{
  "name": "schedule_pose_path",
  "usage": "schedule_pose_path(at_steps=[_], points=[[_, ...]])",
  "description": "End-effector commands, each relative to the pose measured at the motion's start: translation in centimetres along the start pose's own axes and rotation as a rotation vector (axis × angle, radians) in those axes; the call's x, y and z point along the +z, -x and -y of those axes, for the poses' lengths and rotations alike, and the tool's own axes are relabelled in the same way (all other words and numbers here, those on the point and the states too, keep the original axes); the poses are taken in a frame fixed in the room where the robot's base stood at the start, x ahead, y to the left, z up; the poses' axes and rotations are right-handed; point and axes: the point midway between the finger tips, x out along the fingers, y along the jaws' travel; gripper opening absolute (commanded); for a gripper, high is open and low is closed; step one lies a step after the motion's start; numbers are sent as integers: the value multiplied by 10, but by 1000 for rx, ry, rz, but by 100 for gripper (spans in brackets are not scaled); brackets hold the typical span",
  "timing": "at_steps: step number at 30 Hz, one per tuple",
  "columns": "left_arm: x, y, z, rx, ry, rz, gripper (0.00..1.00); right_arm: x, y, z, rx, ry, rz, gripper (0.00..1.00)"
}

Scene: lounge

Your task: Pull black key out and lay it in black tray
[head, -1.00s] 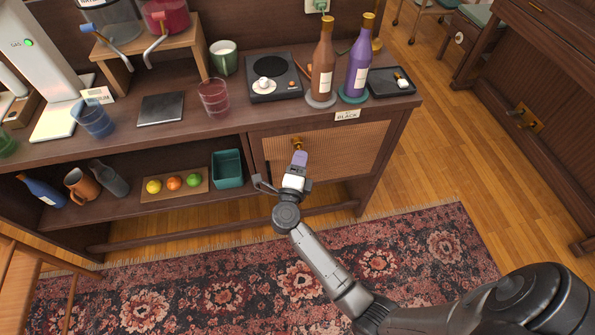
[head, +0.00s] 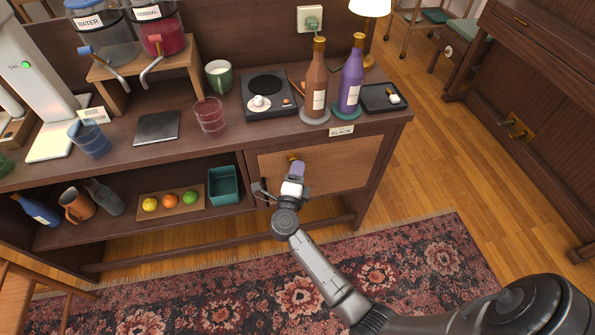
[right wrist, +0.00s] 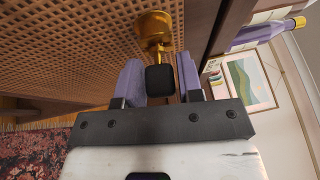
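The black key (right wrist: 160,80) is a dark square grip standing out of a brass lock (right wrist: 153,27) on the woven front of the cabinet. In the right wrist view it lies between the two lavender finger pads of my right gripper (right wrist: 161,82); I cannot tell whether both pads press on it. In the head view my right gripper (head: 297,170) is at the brass lock (head: 294,158) and hides the key. The black tray (head: 370,92) lies on the cabinet top at its right end, with a small white item (head: 393,98) in it. My left gripper is not in view.
A brown bottle (head: 317,85) and a purple bottle (head: 351,80) stand left of the tray, behind a "BLACK" label (head: 341,131). Open floor (head: 440,165) lies to the right.

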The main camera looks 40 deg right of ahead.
Motion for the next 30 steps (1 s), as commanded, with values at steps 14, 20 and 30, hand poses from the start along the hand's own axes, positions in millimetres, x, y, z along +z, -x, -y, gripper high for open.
schedule_pose_path(at_steps=[14,20,30], points=[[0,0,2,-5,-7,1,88,0,0,0,0,0,0,0],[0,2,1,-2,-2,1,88,-1,3,1,1,0,0,0],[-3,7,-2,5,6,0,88,-4,10,2,0,0,0,0]])
